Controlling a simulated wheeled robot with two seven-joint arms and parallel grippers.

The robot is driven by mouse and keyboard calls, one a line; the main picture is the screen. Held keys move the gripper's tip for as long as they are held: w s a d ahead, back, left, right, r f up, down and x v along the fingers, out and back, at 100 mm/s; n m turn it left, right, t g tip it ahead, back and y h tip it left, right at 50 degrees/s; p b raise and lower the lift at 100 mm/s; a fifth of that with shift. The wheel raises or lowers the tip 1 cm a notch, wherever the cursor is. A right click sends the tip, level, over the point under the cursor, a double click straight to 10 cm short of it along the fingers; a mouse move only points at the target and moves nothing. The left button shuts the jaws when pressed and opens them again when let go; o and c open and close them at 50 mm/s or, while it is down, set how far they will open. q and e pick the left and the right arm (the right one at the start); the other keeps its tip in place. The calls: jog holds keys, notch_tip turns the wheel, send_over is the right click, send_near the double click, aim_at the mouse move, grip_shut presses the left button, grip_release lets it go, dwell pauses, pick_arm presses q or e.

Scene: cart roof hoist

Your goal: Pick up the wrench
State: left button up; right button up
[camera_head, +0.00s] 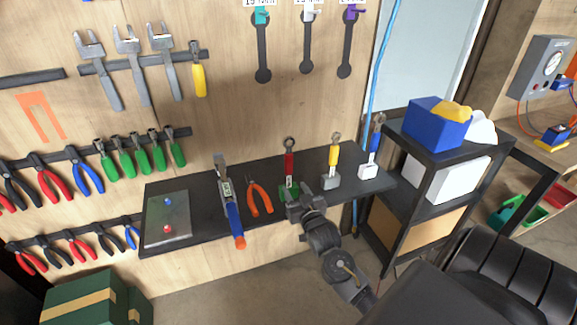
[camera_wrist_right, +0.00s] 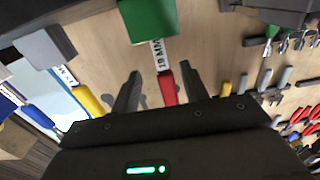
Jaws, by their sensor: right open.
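A red-handled wrench (camera_head: 289,165) stands upright in a green block (camera_head: 283,191) on the black shelf. In the right wrist view its red handle (camera_wrist_right: 168,87) and a white "19 MM" label show between my fingers, apart from them in the picture. My right gripper (camera_head: 300,197) is open and empty, in front of the green block. Whether the fingers reach around the handle cannot be told. A yellow-handled wrench (camera_head: 333,155) and a blue-handled wrench (camera_head: 375,143) stand in pale blocks to the right. My left gripper is not in view.
Orange pliers (camera_head: 260,195), a blue-and-orange tool (camera_head: 234,212) and a grey plate (camera_head: 167,225) lie left on the shelf. Wrench shapes (camera_head: 262,50) and labelled hooks are on the wall above. A black rack (camera_head: 440,152) with a blue bin (camera_head: 437,122) stands right.

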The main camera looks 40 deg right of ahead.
aim_at(289, 179)
jog(key=shift+w+d, duration=0.15)
jog(key=shift+w, duration=0.25)
jog(key=shift+w+d+r+p, duration=0.1)
jog(key=shift+w+r+p, duration=0.1)
jog(key=shift+w+p, duration=0.15)
jog(key=p+x, duration=0.1)
jog(key=x, duration=0.2)
jog(key=shift+w, duration=0.4)
jog(key=shift+w+d+f, duration=0.15)
jog(key=shift+w, duration=0.2)
grip_shut()
